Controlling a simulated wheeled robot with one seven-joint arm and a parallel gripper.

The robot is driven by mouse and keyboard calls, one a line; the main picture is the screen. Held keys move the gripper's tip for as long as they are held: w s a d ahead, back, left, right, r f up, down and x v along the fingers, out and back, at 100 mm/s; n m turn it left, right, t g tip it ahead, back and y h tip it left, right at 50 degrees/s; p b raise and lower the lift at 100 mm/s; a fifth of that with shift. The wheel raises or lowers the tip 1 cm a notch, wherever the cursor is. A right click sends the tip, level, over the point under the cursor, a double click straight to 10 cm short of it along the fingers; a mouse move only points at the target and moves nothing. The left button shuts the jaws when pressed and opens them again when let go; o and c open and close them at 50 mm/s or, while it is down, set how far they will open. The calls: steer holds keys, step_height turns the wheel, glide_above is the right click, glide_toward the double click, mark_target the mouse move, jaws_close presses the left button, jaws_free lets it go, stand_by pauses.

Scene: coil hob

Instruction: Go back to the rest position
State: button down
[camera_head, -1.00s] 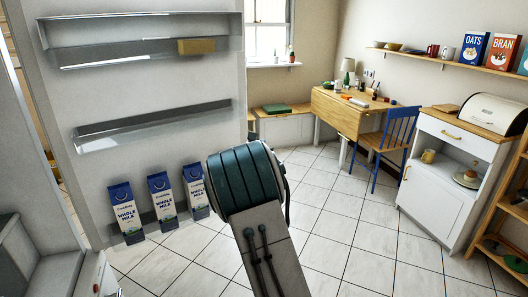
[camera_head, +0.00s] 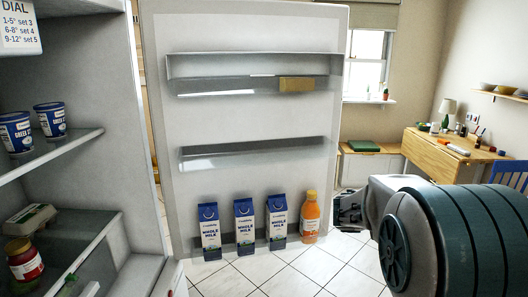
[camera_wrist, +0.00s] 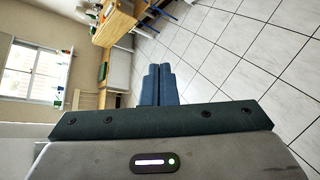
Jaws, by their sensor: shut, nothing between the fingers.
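My gripper (camera_head: 348,211) is at the end of my arm on the right of the head view, just right of the open fridge door (camera_head: 252,112). In the wrist view its blue fingers (camera_wrist: 157,85) are together with nothing between them. Behind them are white floor tiles and furniture. In the head view the gripper is partly hidden by my arm and seen from the side.
The door's bottom shelf holds three milk cartons (camera_head: 244,222) and an orange bottle (camera_head: 310,217), close to my gripper. The open fridge on the left holds yogurt tubs (camera_head: 49,120) and a jar (camera_head: 24,262). A wooden table (camera_head: 450,157) stands at the back right.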

steer(key=s+a+f+m+g+y+p, duration=0.1)
steer(key=s+a+m+y, duration=0.4)
steer(key=s, duration=0.8)
steer(key=s+a+f+m+g+y+p, duration=0.2)
steer(key=s+a+m+y, duration=0.4)
steer(key=s+a, duration=0.8)
steer(key=f+m+g, duration=0.1)
steer(key=m, duration=0.2)
steer(key=shift+f, duration=0.15)
